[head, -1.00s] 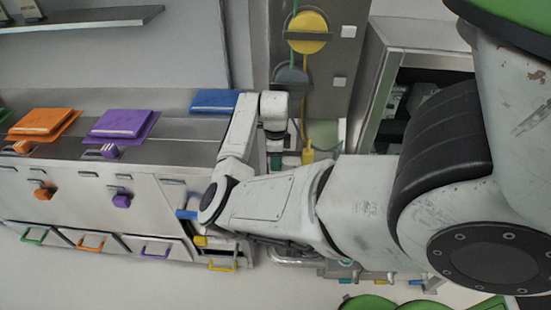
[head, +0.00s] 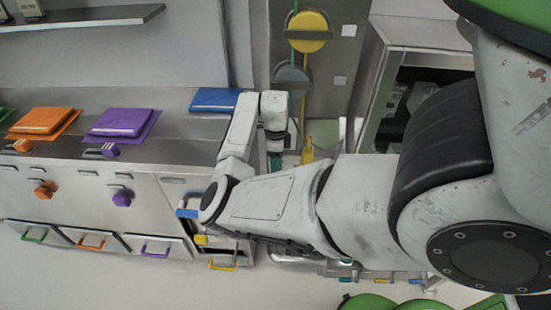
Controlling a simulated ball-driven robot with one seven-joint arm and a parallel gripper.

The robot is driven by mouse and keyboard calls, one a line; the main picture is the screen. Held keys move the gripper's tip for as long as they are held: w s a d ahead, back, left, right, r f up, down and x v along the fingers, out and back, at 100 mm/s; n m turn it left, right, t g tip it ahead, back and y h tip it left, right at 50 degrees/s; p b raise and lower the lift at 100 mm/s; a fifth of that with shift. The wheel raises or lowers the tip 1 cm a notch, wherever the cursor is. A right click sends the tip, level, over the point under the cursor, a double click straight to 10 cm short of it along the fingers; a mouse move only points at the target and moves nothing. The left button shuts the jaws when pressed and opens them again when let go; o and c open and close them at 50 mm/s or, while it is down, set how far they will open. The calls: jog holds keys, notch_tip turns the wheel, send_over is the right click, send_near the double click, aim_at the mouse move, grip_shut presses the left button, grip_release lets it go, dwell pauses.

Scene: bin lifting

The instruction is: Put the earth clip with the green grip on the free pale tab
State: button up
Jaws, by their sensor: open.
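My gripper (head: 276,146) points down at the end of my bent arm, just left of the foot of the grey panel (head: 329,55). Its fingertips are small and partly hidden. A small green piece (head: 291,160) shows just right of the fingertips; I cannot tell whether it is the clip's green grip or whether they touch. A yellow piece (head: 308,151) hangs on a yellow line to the right of it. Two pale square tabs, an upper one (head: 347,30) and a lower one (head: 339,83), are on the panel, with nothing visible on either.
A yellow disc (head: 308,31) and a grey disc (head: 291,79) are on the panel with a green line. An open metal cabinet (head: 425,55) stands right. A counter with blue (head: 214,100), purple (head: 123,123) and orange (head: 41,121) pads is left.

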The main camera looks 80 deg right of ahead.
jog(key=shift+d+r, duration=0.15)
notch_tip(320, 180, up, 11)
jog(key=shift+f+b, duration=0.2)
jog(key=shift+b, duration=0.45)
jog(key=shift+f, duration=0.1)
